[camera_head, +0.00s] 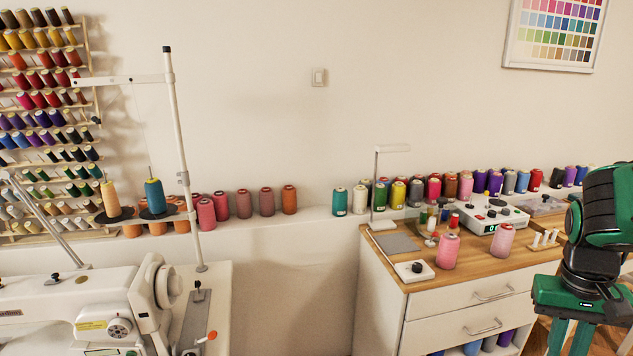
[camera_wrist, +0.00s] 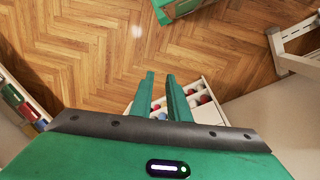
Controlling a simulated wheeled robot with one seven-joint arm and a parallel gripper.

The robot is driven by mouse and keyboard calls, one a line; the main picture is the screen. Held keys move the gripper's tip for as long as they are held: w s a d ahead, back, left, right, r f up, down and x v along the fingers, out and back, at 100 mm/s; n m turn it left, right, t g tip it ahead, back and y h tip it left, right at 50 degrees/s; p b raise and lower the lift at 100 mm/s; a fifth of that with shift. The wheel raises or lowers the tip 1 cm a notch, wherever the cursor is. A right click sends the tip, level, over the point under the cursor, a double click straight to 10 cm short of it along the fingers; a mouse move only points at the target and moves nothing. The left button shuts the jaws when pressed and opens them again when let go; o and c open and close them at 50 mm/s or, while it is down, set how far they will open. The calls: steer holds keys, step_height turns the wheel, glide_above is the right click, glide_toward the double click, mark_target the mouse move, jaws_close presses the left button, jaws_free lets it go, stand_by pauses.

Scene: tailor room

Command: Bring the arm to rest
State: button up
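My arm stands at the right edge in the head view, green and black, bent downward. My gripper (camera_head: 571,343) hangs there beside the right front of the wooden-topped cabinet (camera_head: 410,277), its fingertips near or beyond the bottom edge. In the wrist view my gripper (camera_wrist: 160,76) shows two green fingers with a gap between them. It is open, and I see nothing held between the fingers. Beyond the fingers lie a white compartmented unit (camera_wrist: 207,113) with coloured spools and the wooden floor (camera_wrist: 90,50).
Two pink spools (camera_head: 447,252) (camera_head: 502,241) stand on the cabinet top, with a white scale (camera_head: 494,216) behind. A row of spools lines the wall ledge. A white sewing machine (camera_head: 80,300) is at left. The wrist view shows open floor.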

steer(key=s+a+r+y, duration=0.1)
steer(key=s+a+r, duration=0.1)
steer(key=s+a, duration=0.2)
steer(key=shift+s+a+r+t, duration=0.3)
steer(key=shift+s+t, duration=0.1)
steer(key=shift+s, duration=0.65)
